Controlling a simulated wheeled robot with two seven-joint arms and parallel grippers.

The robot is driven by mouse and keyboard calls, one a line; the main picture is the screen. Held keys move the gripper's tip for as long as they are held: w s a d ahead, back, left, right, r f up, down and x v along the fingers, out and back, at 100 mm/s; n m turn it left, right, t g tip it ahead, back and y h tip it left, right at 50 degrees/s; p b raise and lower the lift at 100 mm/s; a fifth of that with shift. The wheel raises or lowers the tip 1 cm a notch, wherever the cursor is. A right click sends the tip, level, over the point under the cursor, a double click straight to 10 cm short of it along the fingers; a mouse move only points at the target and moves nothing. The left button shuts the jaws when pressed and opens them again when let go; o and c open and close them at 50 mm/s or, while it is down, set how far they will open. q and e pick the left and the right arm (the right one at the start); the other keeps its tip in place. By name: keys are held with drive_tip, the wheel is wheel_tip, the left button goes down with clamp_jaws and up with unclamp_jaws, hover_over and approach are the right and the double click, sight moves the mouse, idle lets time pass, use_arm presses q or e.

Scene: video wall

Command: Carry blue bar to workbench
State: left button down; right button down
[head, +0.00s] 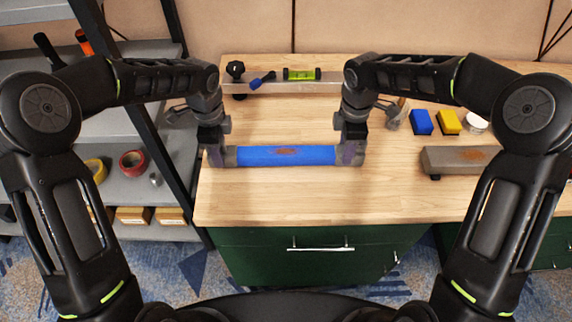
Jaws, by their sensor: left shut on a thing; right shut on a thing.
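The blue bar (275,155) has a rust-brown patch in its middle and lies level across the picture, over the front part of the wooden workbench (300,205). My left gripper (217,157) is shut on the bar's left end. My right gripper (350,154) is shut on its right end. The grippers hide parts of both ends. I cannot tell whether the bar touches the bench top or hangs just above it.
A metal ledge (330,83) with a green level (302,74) lies at the back. Blue (421,122) and yellow (448,122) blocks and a grey-brown block (455,160) are to the right. A grey shelf (125,185) with tape rolls stands left. The bench's front strip is clear.

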use_arm(q)
drive_tip(key=c, duration=0.8)
unclamp_jaws()
drive_tip(key=shift+f, duration=0.2)
drive_tip(key=shift+c, duration=0.2)
use_arm(e)
drive_tip(key=c, duration=0.8)
unclamp_jaws()
drive_tip(key=shift+f, duration=0.2)
drive_tip(key=shift+c, duration=0.2)
use_arm(q)
drive_tip(key=shift+r, duration=0.15)
wheel_tip(320, 180, up, 12)
drive_tip(key=shift+f, duration=0.1)
use_arm(e)
wheel_tip(320, 180, up, 12)
